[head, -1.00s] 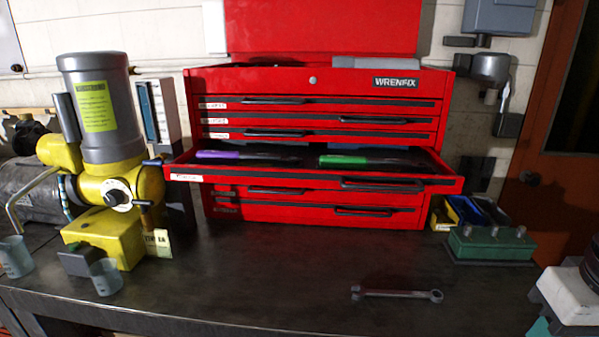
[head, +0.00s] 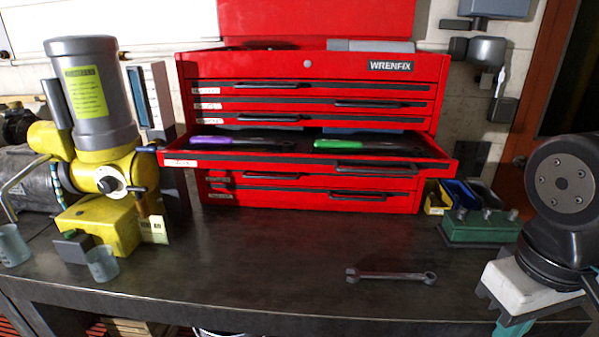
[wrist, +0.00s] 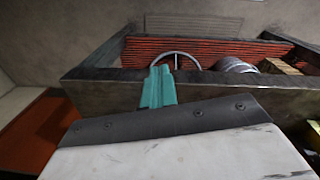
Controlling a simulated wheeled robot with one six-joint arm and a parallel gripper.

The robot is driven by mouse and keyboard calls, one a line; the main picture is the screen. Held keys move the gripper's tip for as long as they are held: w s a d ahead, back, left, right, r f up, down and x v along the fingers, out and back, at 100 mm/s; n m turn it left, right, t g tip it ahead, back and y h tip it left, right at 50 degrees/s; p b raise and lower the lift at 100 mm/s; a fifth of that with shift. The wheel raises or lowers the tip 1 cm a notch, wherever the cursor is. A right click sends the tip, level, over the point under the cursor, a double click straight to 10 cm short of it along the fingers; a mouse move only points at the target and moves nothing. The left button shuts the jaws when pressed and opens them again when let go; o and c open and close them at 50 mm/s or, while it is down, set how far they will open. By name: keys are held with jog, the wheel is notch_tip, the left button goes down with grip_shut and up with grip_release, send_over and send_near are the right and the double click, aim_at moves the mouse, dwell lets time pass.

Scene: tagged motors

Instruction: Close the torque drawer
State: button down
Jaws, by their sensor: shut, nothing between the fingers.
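The torque drawer (head: 300,163) is pulled out of the red tool chest (head: 310,85), and the drawers above and below it look shut. Inside it lie a purple-handled tool (head: 218,141) and a green-handled tool (head: 343,145). My gripper (wrist: 160,83) shows teal fingers, closed together and empty, in the wrist view. Beyond them is a bench edge and the space under it, not the drawer. In the head view the gripper is at the lower right, well apart from the drawer, its fingertips mostly hidden below my wrist.
A wrench (head: 390,276) lies on the dark bench (head: 250,260). A yellow and grey machine (head: 95,150) stands left of the chest, with clear cups in front. A green block (head: 480,227) and small bins sit at the right.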

jog(key=w+a+f+n+t+h, duration=0.25)
jog(key=w+n+h, duration=0.2)
jog(key=n, duration=0.45)
jog(key=n+t+y, duration=0.5)
jog(key=n+t, duration=1)
jog(key=n, duration=0.9)
send_near(306, 167)
jog(key=w, duration=0.7)
jog(key=shift+f, duration=0.2)
